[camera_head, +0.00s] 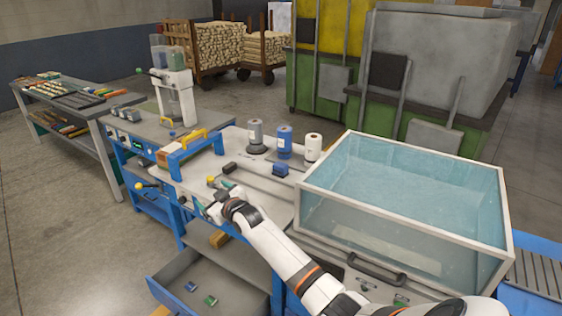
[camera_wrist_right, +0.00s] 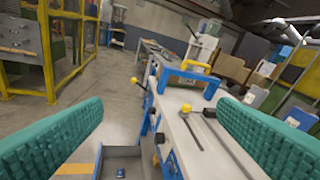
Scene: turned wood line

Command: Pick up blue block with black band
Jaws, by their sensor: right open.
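A small blue block (camera_head: 190,286) lies in the open drawer (camera_head: 236,292) at the lower left of the head view; it is too small to make out a black band for certain. It also shows at the bottom edge of the right wrist view (camera_wrist_right: 120,172). A small green block (camera_head: 210,300) lies beside it in the drawer. My right gripper (camera_head: 208,196) is open and empty, above and behind the drawer, near the bench's left front edge. Its green ribbed pads stand wide apart in the right wrist view (camera_wrist_right: 160,128). My left gripper is not in view.
The grey bench top (camera_head: 240,172) carries a blue frame with a yellow handle (camera_head: 193,138), several canisters (camera_head: 284,142) and a small blue piece (camera_head: 280,170). A clear-walled case (camera_head: 400,190) stands at the right. Open floor (camera_head: 80,240) lies left of the drawer.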

